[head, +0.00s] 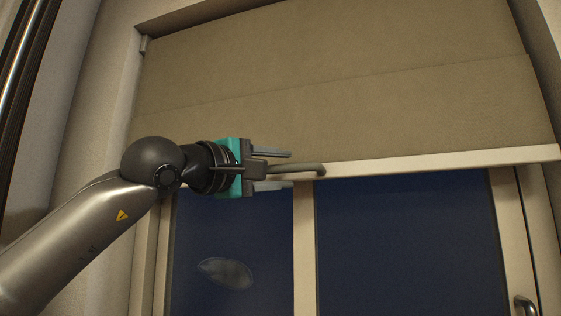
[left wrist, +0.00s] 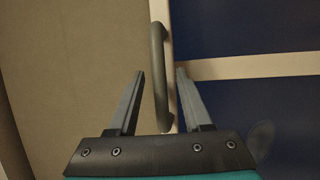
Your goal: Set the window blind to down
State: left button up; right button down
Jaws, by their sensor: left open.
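The beige window blind (head: 340,105) hangs over the upper part of the window, with its pale bottom rail (head: 440,162) across the middle of the head view. A grey bar handle (head: 312,168) is fixed at the rail; it also shows in the left wrist view (left wrist: 159,75). My left gripper (head: 291,169) is open at the handle. In the left wrist view its two fingers (left wrist: 160,75) stand on either side of the handle, apart from it as far as I can see. My right gripper is not in view.
Dark window panes (head: 405,250) show below the rail, split by a pale upright bar (head: 304,250). A window handle (head: 525,305) sits at the lower right. A pale oval shape (head: 226,273) shows on the left pane.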

pick_arm(q)
jog(key=shift+w+d, duration=0.1)
jog(key=shift+w, duration=0.05)
jog(key=shift+c, duration=0.2)
grip_shut()
dwell(1.2)
